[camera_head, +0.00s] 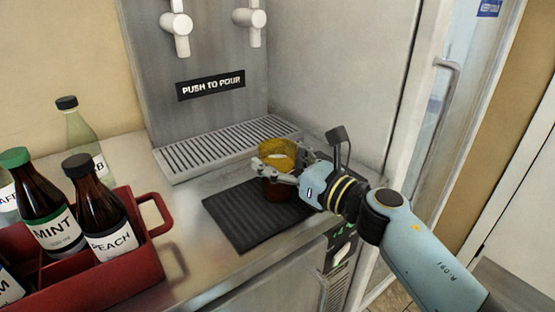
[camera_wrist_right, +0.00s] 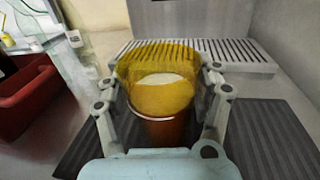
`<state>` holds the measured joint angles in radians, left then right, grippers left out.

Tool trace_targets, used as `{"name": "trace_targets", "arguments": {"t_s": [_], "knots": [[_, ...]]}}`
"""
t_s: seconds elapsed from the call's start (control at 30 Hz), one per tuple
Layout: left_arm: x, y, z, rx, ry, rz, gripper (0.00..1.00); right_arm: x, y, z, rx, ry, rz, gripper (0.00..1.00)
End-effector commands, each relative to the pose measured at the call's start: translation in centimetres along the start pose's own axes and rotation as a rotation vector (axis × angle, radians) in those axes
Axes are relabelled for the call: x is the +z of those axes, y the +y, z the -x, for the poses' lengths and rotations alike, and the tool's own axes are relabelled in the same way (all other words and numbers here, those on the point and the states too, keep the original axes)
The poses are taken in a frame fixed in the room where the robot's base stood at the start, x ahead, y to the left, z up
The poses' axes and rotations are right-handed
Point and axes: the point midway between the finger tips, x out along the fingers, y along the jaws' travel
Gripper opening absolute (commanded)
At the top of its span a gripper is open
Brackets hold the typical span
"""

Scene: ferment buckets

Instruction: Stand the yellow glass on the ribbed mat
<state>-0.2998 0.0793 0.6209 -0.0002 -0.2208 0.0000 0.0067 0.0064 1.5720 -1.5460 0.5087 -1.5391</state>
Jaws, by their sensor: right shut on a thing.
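The yellow glass (camera_head: 279,152) is upright over the back right part of the dark ribbed mat (camera_head: 244,222). It is see-through amber and looks darker, reddish-brown, lower down. My right gripper (camera_head: 275,170) is shut on it, with a finger on each side. In the right wrist view the glass (camera_wrist_right: 160,88) stands between the two fingers, and the mat (camera_wrist_right: 268,135) spreads behind and beside it. My left gripper does not show.
A metal drip grate (camera_head: 215,147) lies behind the mat, below white taps (camera_head: 176,30). A red crate (camera_head: 130,262) with dark bottles, one marked MINT (camera_head: 45,215), stands at the left. A clear bottle (camera_head: 82,140) stands behind it. The counter's front edge is close to the mat.

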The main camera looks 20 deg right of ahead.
Motion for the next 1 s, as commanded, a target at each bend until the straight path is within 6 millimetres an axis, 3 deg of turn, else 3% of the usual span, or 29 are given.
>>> {"name": "trace_targets", "arguments": {"t_s": [0.03,0.07,0.23,0.6,0.77,1.0], "knots": [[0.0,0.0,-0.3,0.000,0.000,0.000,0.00,-0.2,0.0,0.0,0.000,-0.002,0.000,0.25],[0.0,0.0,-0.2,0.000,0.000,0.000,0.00,-0.3,0.0,0.0,0.000,0.001,0.000,0.68],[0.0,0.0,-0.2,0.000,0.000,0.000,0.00,-0.2,0.0,0.0,0.000,0.000,0.000,0.90],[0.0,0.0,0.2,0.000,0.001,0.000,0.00,0.2,0.0,0.2,0.000,0.001,0.000,0.91],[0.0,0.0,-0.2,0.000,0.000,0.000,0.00,-0.2,0.0,3.0,0.000,0.004,0.002,0.91],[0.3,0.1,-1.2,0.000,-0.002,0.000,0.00,-0.3,0.0,8.5,0.001,0.005,0.002,0.91]]}}
